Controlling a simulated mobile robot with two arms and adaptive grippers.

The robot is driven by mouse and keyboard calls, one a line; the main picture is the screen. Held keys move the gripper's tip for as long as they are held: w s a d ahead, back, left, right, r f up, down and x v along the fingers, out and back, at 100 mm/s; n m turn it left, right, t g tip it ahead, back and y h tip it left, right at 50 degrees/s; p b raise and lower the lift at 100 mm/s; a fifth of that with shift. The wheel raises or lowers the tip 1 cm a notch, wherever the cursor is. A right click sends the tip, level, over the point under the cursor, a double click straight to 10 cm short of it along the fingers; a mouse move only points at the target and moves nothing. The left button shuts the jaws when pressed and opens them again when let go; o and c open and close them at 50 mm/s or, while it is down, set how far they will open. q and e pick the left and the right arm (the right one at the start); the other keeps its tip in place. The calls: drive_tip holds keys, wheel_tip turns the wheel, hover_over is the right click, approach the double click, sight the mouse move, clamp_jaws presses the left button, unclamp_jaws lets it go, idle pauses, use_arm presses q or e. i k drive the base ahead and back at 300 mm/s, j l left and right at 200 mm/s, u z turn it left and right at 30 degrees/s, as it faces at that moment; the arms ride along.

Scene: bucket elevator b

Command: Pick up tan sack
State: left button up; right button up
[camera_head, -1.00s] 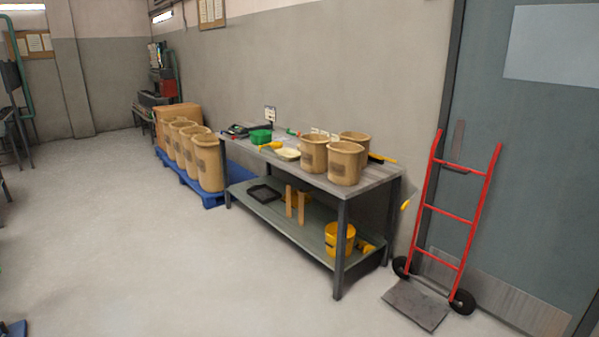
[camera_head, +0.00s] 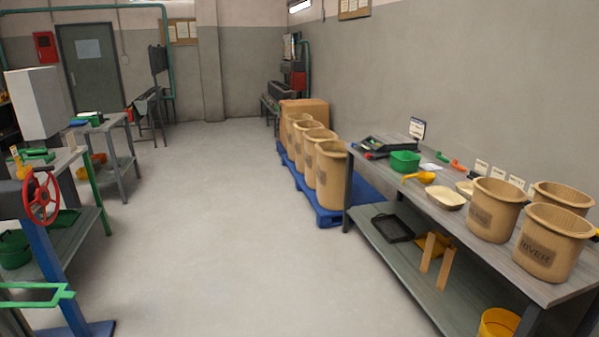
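Several tan sacks, open-topped and upright, are in view. Three stand on the grey workbench at the right: a front one (camera_head: 551,243) with dark lettering that seems to read "RIVER", one to its left (camera_head: 494,210), and one behind (camera_head: 562,197). Several more tan sacks (camera_head: 331,176) stand in a row on a blue pallet (camera_head: 329,216) beyond the bench. Neither of my grippers shows in the view.
The workbench (camera_head: 408,193) also holds a green tub (camera_head: 405,161), a yellow scoop (camera_head: 420,177) and a shallow cream dish (camera_head: 446,199). At left stand a blue post with a red handwheel (camera_head: 41,198) and work tables. The floor (camera_head: 215,230) between is clear.

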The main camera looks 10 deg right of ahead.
sight(495, 205)
drive_tip(key=i+z, duration=0.1)
drive_tip(key=i, duration=0.55)
drive_tip(key=i+j+z, duration=0.1)
drive_tip(key=i, duration=0.55)
drive_tip(key=i+j+z, duration=0.1)
drive_tip(key=i, duration=0.55)
drive_tip(key=i+l+z, duration=0.1)
drive_tip(key=i+z, duration=0.55)
drive_tip(key=z, duration=0.15)
drive_tip(key=i+j+z, duration=0.15)
drive_tip(key=i+z, duration=0.25)
drive_tip(key=i+j+z, duration=0.25)
drive_tip(key=z, duration=0.15)
drive_tip(key=i+j+z, duration=0.25)
drive_tip(key=z, duration=0.15)
